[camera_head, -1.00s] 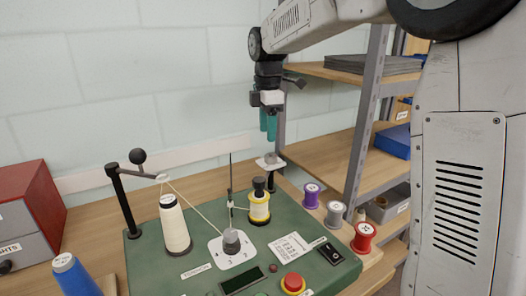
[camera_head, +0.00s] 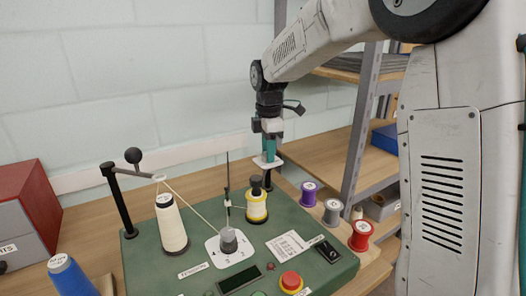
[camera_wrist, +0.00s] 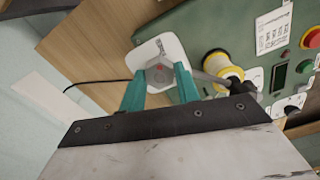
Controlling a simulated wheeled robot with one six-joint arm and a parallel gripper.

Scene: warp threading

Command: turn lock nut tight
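The lock nut (camera_wrist: 158,75) is a grey hexagonal piece with a red mark on top. It sits on a white plate (camera_wrist: 150,52) at the green machine's edge, and the plate also shows in the head view (camera_head: 266,163). My gripper (camera_wrist: 160,71) points down over the plate, its two teal fingers on either side of the nut. The fingers are spread, with what looks like a narrow gap to the nut; contact is hard to judge. In the head view, my gripper (camera_head: 271,158) hides the nut.
A yellow spool (camera_head: 257,208) on a dark post stands close by on the green machine (camera_head: 200,271). A cream cone (camera_head: 172,225), a thread arm (camera_head: 121,203) and a grey knob (camera_head: 229,240) are to the left. Purple, grey and red spools (camera_head: 361,236) stand right.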

